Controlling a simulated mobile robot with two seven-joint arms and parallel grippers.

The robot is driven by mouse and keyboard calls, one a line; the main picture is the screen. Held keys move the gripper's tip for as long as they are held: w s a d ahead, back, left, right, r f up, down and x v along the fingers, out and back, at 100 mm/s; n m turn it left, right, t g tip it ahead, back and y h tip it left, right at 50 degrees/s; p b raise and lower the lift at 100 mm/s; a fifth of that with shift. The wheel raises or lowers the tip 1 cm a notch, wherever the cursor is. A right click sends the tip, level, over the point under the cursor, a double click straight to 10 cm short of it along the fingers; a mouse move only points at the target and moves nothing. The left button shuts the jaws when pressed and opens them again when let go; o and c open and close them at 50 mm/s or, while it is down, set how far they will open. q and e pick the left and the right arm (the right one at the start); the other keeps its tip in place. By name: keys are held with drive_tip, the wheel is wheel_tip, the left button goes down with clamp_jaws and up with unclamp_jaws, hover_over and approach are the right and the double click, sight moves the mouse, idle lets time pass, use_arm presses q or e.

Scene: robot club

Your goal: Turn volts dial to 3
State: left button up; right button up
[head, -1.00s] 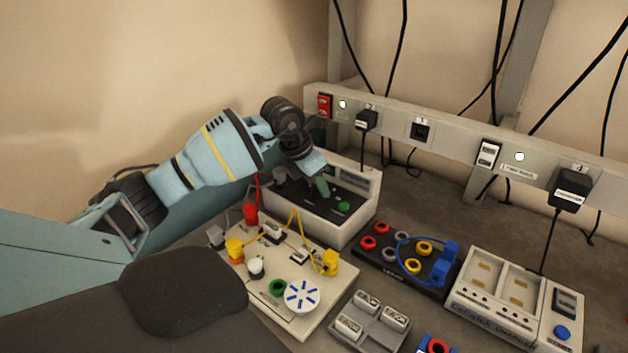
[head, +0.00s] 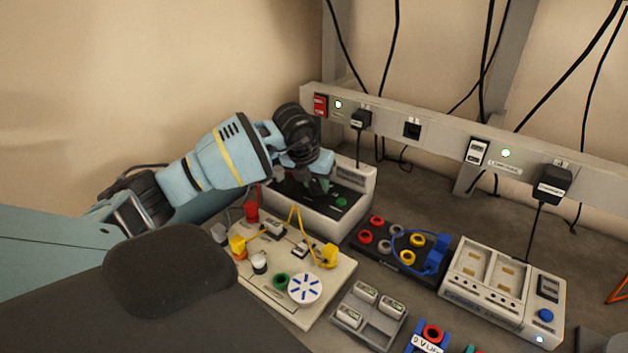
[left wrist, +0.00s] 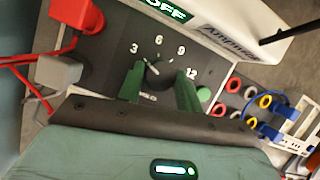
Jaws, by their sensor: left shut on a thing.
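The power supply (head: 357,178) is a pale box with a dark sloped face, at the back of the bench in the head view. In the left wrist view, its dark round volts dial (left wrist: 161,73) has 3, 6, 9 and 12 around it. The dial's white mark points up and left, on the side of the 3; its exact reading is hard to tell. My left gripper (left wrist: 160,88) has its green fingers shut on either side of the dial. In the head view, the left gripper (head: 320,187) hides the dial. My right gripper is not in view.
A red plug (left wrist: 77,25) and a grey plug (left wrist: 57,70) sit left of the dial. The display (left wrist: 165,10) reads OFF. A green button (head: 341,202) is right of the gripper. A wired circuit board (head: 318,312) and a charger (head: 489,306) stand in front.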

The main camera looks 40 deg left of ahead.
use_arm(q)
drive_tip(key=o, duration=1)
drive_tip(key=v, duration=0.8)
drive_tip(key=shift+f, duration=0.1)
